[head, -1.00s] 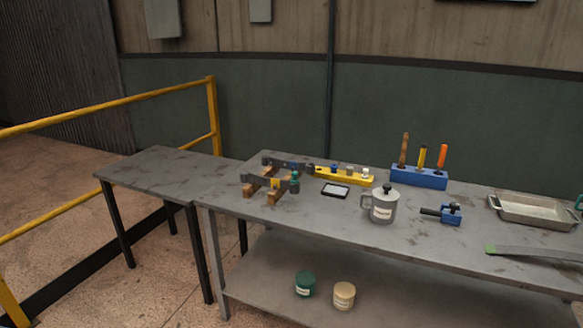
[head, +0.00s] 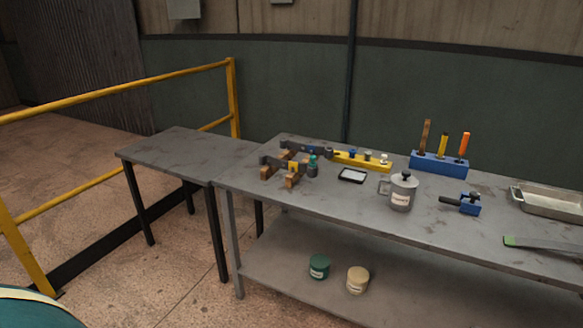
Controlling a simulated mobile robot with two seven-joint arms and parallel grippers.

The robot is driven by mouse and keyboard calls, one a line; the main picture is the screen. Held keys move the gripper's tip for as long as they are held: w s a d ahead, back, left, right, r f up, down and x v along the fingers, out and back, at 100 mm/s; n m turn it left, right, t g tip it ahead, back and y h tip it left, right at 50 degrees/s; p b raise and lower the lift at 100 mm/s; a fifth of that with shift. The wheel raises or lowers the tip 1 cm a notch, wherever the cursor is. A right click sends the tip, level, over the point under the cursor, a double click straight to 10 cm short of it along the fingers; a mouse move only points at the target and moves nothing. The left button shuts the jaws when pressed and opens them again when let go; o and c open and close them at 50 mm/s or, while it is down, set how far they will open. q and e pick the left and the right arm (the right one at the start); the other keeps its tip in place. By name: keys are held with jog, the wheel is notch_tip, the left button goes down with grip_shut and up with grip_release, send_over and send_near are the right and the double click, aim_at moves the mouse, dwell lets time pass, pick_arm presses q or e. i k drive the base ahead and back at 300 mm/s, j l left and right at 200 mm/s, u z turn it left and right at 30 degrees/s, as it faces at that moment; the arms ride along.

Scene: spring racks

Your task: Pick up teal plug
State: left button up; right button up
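The teal plug (head: 313,158) is small and sits at the right end of the nearer grey bar fixture (head: 275,162), at the left part of the workbench in the head view. It appears to stand on top of a dark grey cylindrical end (head: 312,170). The fixture rests on wooden blocks (head: 292,180) and has a yellow patch beside the plug. A second, similar grey fixture (head: 296,146) lies just behind it. Neither of my grippers is in view.
The workbench (head: 340,205) also holds a yellow rack (head: 376,165) with several small plugs, a black-framed tray (head: 352,175), a grey mug (head: 400,192), a blue tool block (head: 438,163) and a blue clamp (head: 469,204). A lower side table (head: 185,152) and yellow railing (head: 232,100) stand left.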

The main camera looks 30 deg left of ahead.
aim_at(312, 164)
jog(key=i+j, duration=0.25)
jog(key=j, duration=0.2)
jog(key=i+j, duration=0.25)
jog(key=j, duration=0.15)
jog(key=i+j, duration=0.25)
jog(key=j, duration=0.2)
